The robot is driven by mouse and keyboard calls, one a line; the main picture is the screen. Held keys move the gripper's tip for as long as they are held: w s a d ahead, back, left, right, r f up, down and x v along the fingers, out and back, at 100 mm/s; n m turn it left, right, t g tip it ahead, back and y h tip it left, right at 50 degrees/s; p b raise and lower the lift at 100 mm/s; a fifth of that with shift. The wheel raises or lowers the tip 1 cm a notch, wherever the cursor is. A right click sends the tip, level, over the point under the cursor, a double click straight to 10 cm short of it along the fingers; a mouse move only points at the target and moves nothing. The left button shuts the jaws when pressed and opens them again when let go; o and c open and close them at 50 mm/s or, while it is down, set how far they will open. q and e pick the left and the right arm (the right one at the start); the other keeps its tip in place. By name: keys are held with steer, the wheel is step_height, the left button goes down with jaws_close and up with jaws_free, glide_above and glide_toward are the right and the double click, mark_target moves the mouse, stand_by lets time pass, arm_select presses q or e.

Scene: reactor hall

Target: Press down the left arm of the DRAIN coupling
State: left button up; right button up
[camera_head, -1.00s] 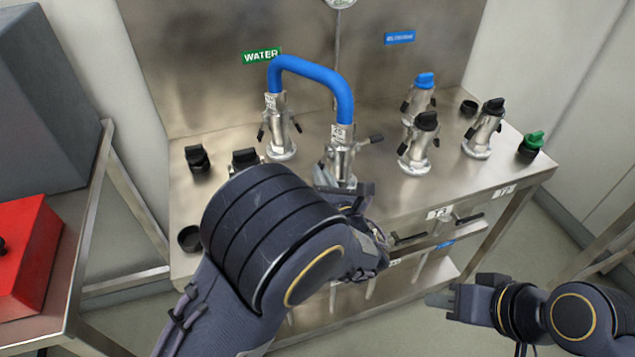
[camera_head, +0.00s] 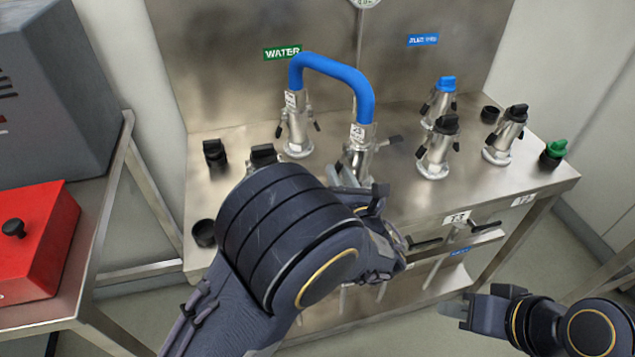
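A blue hose (camera_head: 334,70) arches between two silver couplings on the steel bench. The left coupling (camera_head: 299,128) stands below the WATER sign (camera_head: 282,53), both its dark arms sticking out. The right coupling (camera_head: 359,150) carries a small white tag that I cannot read; no DRAIN lettering is legible. Its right arm (camera_head: 390,141) sticks out sideways; its left side is partly hidden. Contact cannot be told. My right gripper (camera_head: 455,309) is low in front of the bench, away from the couplings.
Black caps (camera_head: 215,152) sit at the left. Valve handles (camera_head: 425,244) line the bench front. A red box (camera_head: 38,240) lies on the left side table.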

arm_select(q)
steer(key=shift+d, duration=0.2)
